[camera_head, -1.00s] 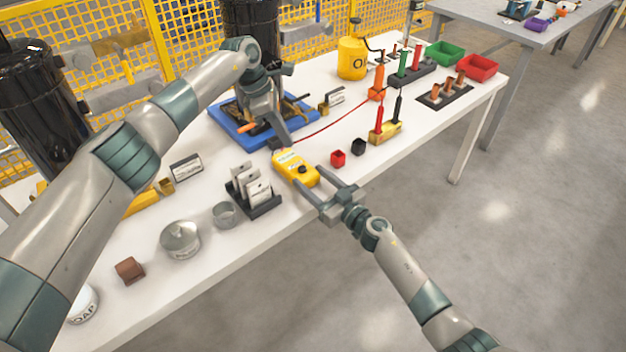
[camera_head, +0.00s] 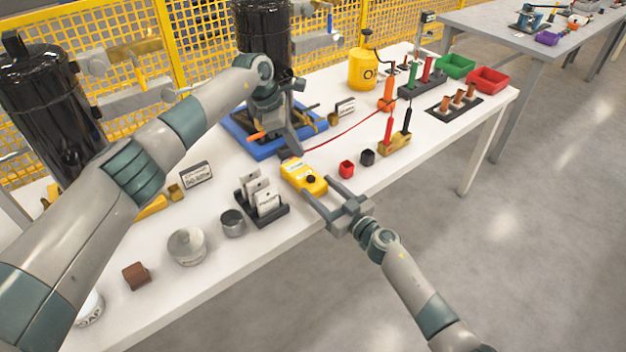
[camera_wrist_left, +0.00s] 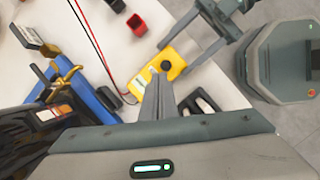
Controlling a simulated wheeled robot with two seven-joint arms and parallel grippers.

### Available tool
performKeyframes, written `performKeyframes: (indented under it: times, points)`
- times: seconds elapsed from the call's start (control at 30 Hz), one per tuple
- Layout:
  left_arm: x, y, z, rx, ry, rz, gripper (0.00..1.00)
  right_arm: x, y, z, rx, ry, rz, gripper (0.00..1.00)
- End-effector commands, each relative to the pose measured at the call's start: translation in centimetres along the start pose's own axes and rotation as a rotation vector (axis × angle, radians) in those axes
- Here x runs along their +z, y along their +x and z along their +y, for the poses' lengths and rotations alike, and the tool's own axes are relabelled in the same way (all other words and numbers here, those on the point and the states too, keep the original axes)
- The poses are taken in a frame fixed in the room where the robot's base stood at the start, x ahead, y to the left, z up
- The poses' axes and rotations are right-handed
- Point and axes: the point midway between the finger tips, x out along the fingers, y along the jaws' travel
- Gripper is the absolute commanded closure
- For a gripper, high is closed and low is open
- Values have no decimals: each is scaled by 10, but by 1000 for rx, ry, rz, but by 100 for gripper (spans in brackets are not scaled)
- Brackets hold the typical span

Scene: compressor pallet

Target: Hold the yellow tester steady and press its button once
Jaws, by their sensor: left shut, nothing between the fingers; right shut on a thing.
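The yellow tester (camera_head: 297,174) lies on the white table, with a dark round knob on its near end. It also shows in the left wrist view (camera_wrist_left: 174,57), with a pale display at its other end. My right gripper (camera_head: 323,191) has its fingers on either side of the tester's near end and is shut on it. My left gripper (camera_head: 291,155) is shut and empty, its tips by the tester's far end. In the left wrist view my left fingers (camera_wrist_left: 157,82) cover part of the tester. I cannot tell whether they touch it, and I cannot make out the button.
A red cup (camera_head: 346,169) and a black cup (camera_head: 367,157) stand right of the tester. A card holder (camera_head: 272,215) stands to its left. A blue tray (camera_head: 248,143) lies behind, and a red wire (camera_head: 345,134) runs across the table.

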Motion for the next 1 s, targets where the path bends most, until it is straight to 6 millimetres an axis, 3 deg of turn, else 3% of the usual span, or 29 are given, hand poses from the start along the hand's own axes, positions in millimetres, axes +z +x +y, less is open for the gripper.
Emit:
performKeyframes:
  times: [0.3, 0.6, 1.0]
  points:
    - [10, 9, 0, 217, 68, -84, 100, 1, 0, 0, 1, 0, -1, 76]
    - [29, -8, -8, 408, 127, -196, 100, 1, 0, 0, 1, 0, -1, 76]
    - [35, -15, -12, 458, 143, -229, 100, 0, 0, 0, 0, 0, -1, 76]
